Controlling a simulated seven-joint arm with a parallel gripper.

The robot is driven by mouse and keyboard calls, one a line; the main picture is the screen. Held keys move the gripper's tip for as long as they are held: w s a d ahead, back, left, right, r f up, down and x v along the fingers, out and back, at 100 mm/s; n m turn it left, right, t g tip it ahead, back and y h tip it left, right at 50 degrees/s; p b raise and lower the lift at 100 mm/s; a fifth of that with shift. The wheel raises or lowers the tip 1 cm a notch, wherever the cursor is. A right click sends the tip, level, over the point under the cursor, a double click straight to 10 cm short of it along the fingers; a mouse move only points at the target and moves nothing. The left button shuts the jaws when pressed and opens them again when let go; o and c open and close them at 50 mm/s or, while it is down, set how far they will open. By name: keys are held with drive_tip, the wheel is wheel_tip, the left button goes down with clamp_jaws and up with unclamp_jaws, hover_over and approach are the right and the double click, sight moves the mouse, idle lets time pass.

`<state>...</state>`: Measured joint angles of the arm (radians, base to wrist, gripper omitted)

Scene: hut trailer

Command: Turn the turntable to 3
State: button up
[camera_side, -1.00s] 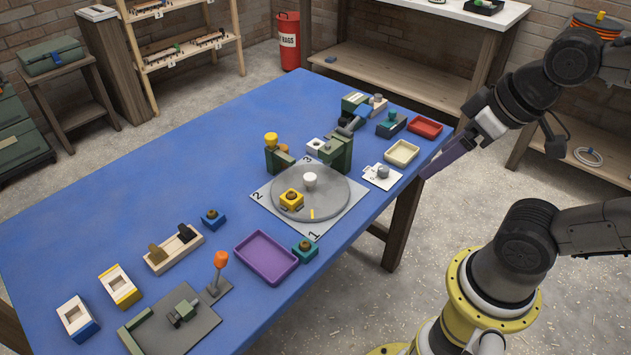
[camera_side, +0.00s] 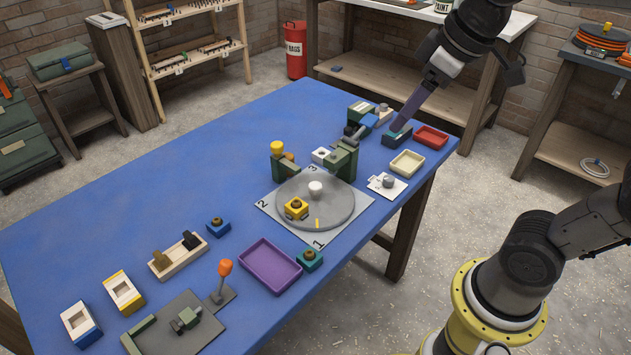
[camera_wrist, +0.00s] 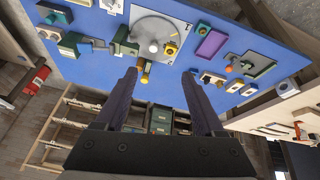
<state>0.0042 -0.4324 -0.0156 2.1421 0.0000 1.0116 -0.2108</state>
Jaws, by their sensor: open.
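The turntable is a round grey disc (camera_side: 335,212) on a pale square plate (camera_side: 268,207) marked 1, 2 and 3. A white knob (camera_side: 316,188) stands at its centre. A yellow block (camera_side: 296,208) with a dark round top sits on the disc. A short yellow mark (camera_side: 317,223) on the disc's rim lies near the 1. The disc also shows in the wrist view (camera_wrist: 145,30). My gripper (camera_side: 395,131) appears at the table's far right end, behind and right of the disc, apart from it. In the wrist view its two purple fingers (camera_wrist: 159,72) are spread and empty.
Green blocks (camera_side: 343,163) stand close behind the disc; a yellow-topped green post (camera_side: 280,160) is at its back left. A purple tray (camera_side: 270,266) lies in front. Cream (camera_side: 407,163) and red (camera_side: 431,136) trays lie at the right. The table's left middle is clear.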

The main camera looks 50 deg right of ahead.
drive_tip(key=w+f+g, duration=0.1)
drive_tip(key=w+g, duration=0.1)
drive_tip(key=w, duration=0.8)
drive_tip(key=n+g, duration=0.1)
drive_tip(key=g, duration=0.2)
hover_over(315, 185)
wheel_tip(315, 185, down, 13)
wheel_tip(315, 185, down, 14)
drive_tip(key=shift+f, duration=0.2)
clamp_jaws()
drive_tip(key=shift+r, duration=0.1)
